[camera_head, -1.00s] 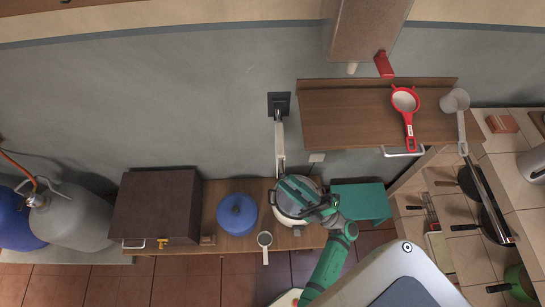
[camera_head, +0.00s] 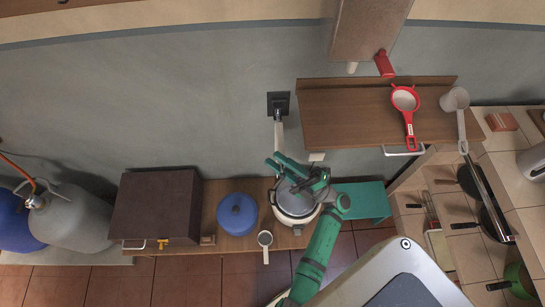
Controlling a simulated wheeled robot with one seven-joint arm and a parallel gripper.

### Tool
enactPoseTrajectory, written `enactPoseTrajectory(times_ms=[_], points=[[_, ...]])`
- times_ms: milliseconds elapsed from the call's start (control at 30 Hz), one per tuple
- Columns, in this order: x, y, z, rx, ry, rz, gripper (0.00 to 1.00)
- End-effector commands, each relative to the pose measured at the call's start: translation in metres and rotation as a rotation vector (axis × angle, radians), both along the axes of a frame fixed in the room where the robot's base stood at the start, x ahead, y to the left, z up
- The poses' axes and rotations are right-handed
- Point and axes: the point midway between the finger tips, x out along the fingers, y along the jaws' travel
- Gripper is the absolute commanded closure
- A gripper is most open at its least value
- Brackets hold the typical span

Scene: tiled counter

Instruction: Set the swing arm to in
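The swing arm (camera_head: 279,135) is a pale bar that juts out from a dark square wall plate (camera_head: 278,104). It points down the picture, above the wooden counter, and its lower end is hidden behind my gripper. My green gripper (camera_head: 273,161) is at that lower end, above the left part of a white pot with a grey lid (camera_head: 295,203). Its fingers point up and left. I cannot tell whether they touch the bar or how far apart they are.
A wooden shelf (camera_head: 350,120) with a red strainer (camera_head: 405,100) juts out at the right. A teal block (camera_head: 365,201) stands right of my gripper.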

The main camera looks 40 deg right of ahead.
Motion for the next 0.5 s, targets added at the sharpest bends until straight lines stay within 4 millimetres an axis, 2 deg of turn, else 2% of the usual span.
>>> enactPoseTrajectory(times_ms=[200,500], points=[[0.016,0.011,0.010,-0.001,0.000,0.003,0.72],[0.018,0.011,0.012,0.000,0.000,0.002,0.72]])
